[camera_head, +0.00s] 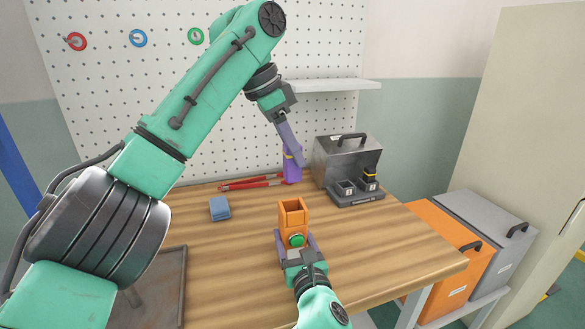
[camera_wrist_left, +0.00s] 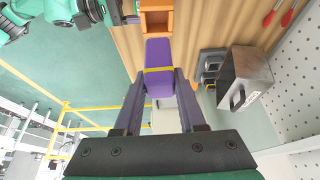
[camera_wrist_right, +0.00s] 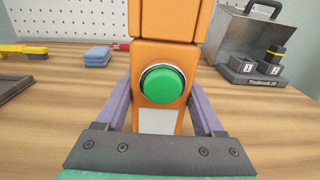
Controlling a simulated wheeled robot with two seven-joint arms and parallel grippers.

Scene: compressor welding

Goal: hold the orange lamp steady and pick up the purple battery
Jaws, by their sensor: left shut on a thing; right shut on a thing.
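The purple battery (camera_head: 292,175), with a yellow band, is held between the fingers of my left gripper (camera_head: 292,156), behind the lamp in the head view. It also shows between the fingers in the left wrist view (camera_wrist_left: 158,54). The orange lamp (camera_head: 292,218) stands upright on the table with an open, hollow top and a green button. Its open top shows in the left wrist view (camera_wrist_left: 155,18), just beyond the battery's end. My right gripper (camera_head: 299,252) is shut around the lamp's lower body, which fills the right wrist view's middle (camera_wrist_right: 165,60).
A metal box with a dark handle (camera_head: 348,157) and a two-slot charger base (camera_head: 357,196) stand at the back right. Red tools (camera_head: 248,183) lie at the back. The wooden table (camera_head: 380,255) is clear at right.

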